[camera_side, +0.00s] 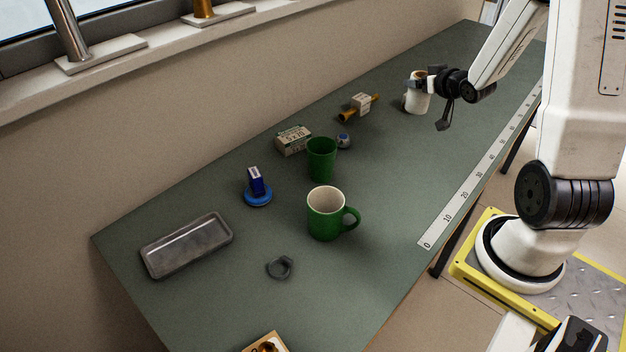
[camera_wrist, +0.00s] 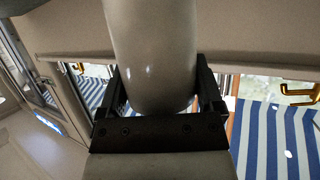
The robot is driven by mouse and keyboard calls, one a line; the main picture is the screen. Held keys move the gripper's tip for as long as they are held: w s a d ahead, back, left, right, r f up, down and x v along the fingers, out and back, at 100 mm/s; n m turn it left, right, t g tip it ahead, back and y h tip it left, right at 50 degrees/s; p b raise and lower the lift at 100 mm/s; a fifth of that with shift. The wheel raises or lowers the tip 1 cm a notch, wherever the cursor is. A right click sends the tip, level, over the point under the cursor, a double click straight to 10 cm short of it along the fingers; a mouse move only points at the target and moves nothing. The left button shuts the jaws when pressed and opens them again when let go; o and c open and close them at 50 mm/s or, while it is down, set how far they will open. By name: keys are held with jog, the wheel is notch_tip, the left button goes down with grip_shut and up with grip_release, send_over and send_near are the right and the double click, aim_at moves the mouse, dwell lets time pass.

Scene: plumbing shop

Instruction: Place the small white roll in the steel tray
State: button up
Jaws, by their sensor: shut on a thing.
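My gripper (camera_side: 424,84) is at the far part of the green bench, shut on a pale white cylinder (camera_side: 417,102). The cylinder is upright with a brownish top; I cannot tell whether it is a roll or a cup, or whether its base touches the bench. In the wrist view the cylinder (camera_wrist: 155,55) stands between both black fingers. A small white-and-blue round thing (camera_side: 344,141), possibly a roll, lies beside a green cup. The steel tray (camera_side: 187,246) is empty at the near left of the bench, far from my gripper.
Between gripper and tray stand two green mugs (camera_side: 322,160) (camera_side: 326,222), a small carton (camera_side: 293,140), a brass piece with a white block (camera_side: 358,106), and a blue box on a blue disc (camera_side: 257,197). A grey ring (camera_side: 279,268) lies near the tray. A ruler strip (camera_side: 470,190) edges the bench.

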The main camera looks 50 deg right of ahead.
jog(key=w+a+n+t+y, duration=0.1)
jog(key=w+a+n+y, duration=0.4)
jog(key=a, duration=0.8)
jog(key=w+a+n+y, duration=0.35)
jog(key=w+a, duration=0.25)
jog(key=a, duration=0.8)
jog(key=s+a+n+g+y, duration=0.2)
jog(key=s+a+n+y, duration=0.1)
jog(key=a, duration=1.1)
jog(key=s+a+n+g+y, duration=0.2)
jog(key=s+a+n+y, duration=0.2)
jog(key=a, duration=1)
jog(key=shift+r+g+y, duration=0.4)
jog(key=shift+y, duration=0.05)
jog(key=shift+a, duration=0.15)
jog(key=w+a+f, duration=0.5)
jog(key=w+f, duration=0.4)
jog(key=w, duration=0.3)
jog(key=shift+a+f, duration=0.2)
jog(key=shift+a, duration=0.15)
